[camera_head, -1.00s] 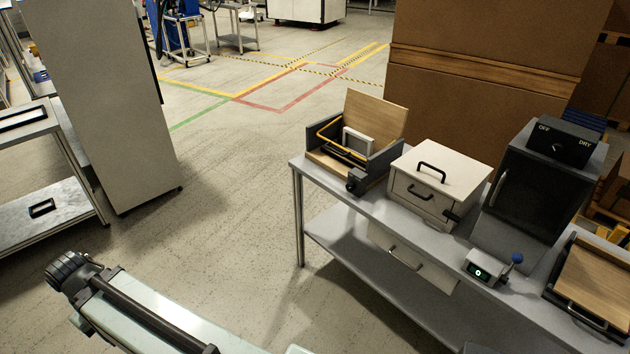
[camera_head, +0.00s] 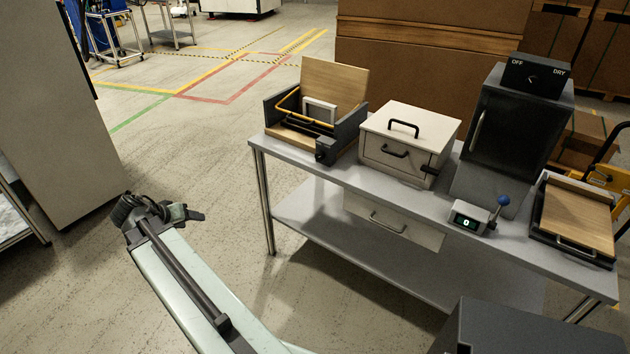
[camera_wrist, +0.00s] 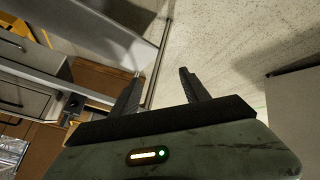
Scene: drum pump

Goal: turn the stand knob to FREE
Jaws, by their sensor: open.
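No knob with a readable FREE mark shows. A small dark knob-like part (camera_head: 325,150) sits on the front corner of an open wooden-lidded box (camera_head: 335,82) at the left end of the bench; I cannot tell if it is the stand knob. A black dial marked OFF and DRY (camera_head: 534,78) tops a dark cabinet. My gripper (camera_head: 188,213) hangs over the floor, left of the bench and clear of it. In the wrist view its two fingers (camera_wrist: 160,78) are apart with nothing between them.
A dark box (camera_head: 530,335) stands at the bottom right. Floor left of the bench is free.

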